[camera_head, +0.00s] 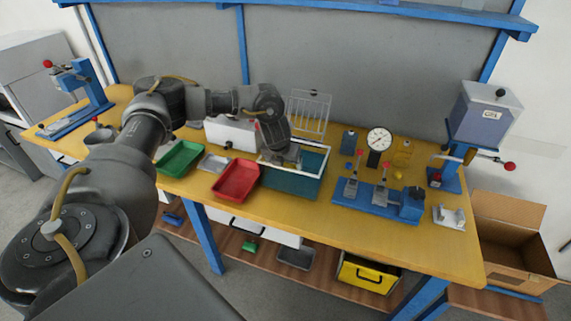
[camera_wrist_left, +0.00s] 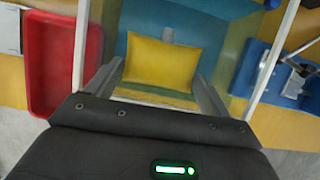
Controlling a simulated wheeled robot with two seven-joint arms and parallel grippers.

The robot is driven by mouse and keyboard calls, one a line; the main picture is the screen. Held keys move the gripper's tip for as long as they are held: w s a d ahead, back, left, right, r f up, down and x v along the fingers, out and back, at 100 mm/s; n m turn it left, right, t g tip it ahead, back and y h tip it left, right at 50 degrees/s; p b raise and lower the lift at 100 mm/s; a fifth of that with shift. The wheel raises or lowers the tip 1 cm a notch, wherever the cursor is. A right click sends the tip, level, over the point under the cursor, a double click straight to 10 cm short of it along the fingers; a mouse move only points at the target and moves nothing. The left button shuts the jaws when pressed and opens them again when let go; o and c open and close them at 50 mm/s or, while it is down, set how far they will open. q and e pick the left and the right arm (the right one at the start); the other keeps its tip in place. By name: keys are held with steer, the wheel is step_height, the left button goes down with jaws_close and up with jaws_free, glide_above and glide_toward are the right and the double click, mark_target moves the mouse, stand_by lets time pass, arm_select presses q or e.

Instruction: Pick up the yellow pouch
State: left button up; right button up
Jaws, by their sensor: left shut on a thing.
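The yellow pouch (camera_wrist_left: 162,60) lies between the two fingers of my left gripper (camera_wrist_left: 158,74) in the left wrist view. The gripper is shut on it, with a finger at each side. In the head view my left gripper (camera_head: 286,158) points down into the open teal bin (camera_head: 290,184), and the pouch is largely hidden behind it. The pale rim and blue inside of the bin surround the pouch in the wrist view. I cannot tell whether the pouch touches the bin's floor. My right gripper is not in view.
A red tray (camera_head: 236,181) stands just left of the bin, with a green tray (camera_head: 180,159) further left. A blue fixture (camera_head: 375,201) with red-tipped levers stands to the right. A wire rack (camera_head: 311,112) and a dial gauge (camera_head: 379,140) stand behind on the yellow bench.

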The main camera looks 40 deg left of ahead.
arm_select(q)
steer(key=shift+r, duration=0.15)
steer(key=shift+r, duration=0.25)
step_height(320, 180, up, 2)
steer(key=shift+r, duration=0.15)
steer(key=d+r, duration=0.1)
steer(key=s+d+r, duration=0.1)
steer(key=s+r+b, duration=0.1)
steer(key=r, duration=0.1)
steer(key=shift+d, duration=0.4)
steer(key=s+d+r+p, duration=0.1)
steer(key=s+d+r, duration=0.5)
steer(key=d, duration=0.2)
steer(key=shift+s+d+p, duration=0.15)
steer(key=shift+s+p, duration=0.15)
steer(key=shift+s, duration=0.05)
